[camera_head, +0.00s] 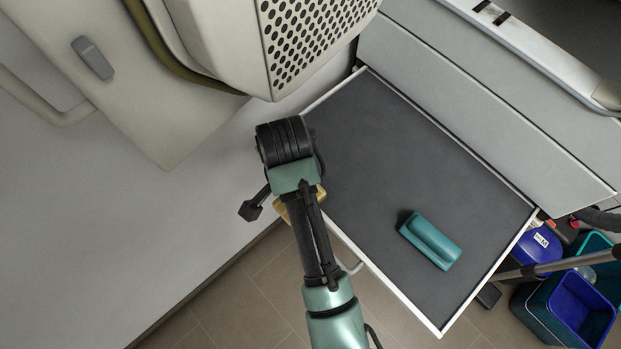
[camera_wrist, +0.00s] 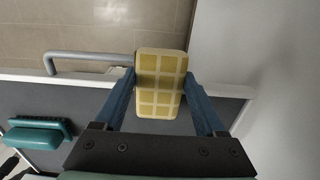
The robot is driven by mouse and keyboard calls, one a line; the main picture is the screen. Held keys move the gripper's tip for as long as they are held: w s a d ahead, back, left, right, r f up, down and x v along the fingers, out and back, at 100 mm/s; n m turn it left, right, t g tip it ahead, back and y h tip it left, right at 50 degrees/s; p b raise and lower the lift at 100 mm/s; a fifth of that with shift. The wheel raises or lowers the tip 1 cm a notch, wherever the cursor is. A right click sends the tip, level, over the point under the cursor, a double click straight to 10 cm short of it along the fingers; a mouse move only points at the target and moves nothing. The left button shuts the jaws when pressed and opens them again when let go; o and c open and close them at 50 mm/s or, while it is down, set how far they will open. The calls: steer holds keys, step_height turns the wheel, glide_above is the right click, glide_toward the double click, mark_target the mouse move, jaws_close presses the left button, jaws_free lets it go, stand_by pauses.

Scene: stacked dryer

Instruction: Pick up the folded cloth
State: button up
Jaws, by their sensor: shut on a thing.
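The folded cloth (camera_wrist: 160,95) is yellow with a pale grid pattern. In the wrist view it sits between the two blue fingers of my gripper (camera_wrist: 160,84), which is shut on it from both sides.
The pulled-out shelf (camera_head: 375,130) has a dark top and white rim, with a handle (camera_wrist: 90,56) on its front. A teal brush (camera_head: 430,241) lies on it. A perforated appliance part (camera_head: 310,40) stands above left. Buckets (camera_head: 575,305) stand at right. The shelf's middle is clear.

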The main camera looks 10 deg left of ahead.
steer(key=s+a, duration=1.1)
steer(key=s, duration=0.4)
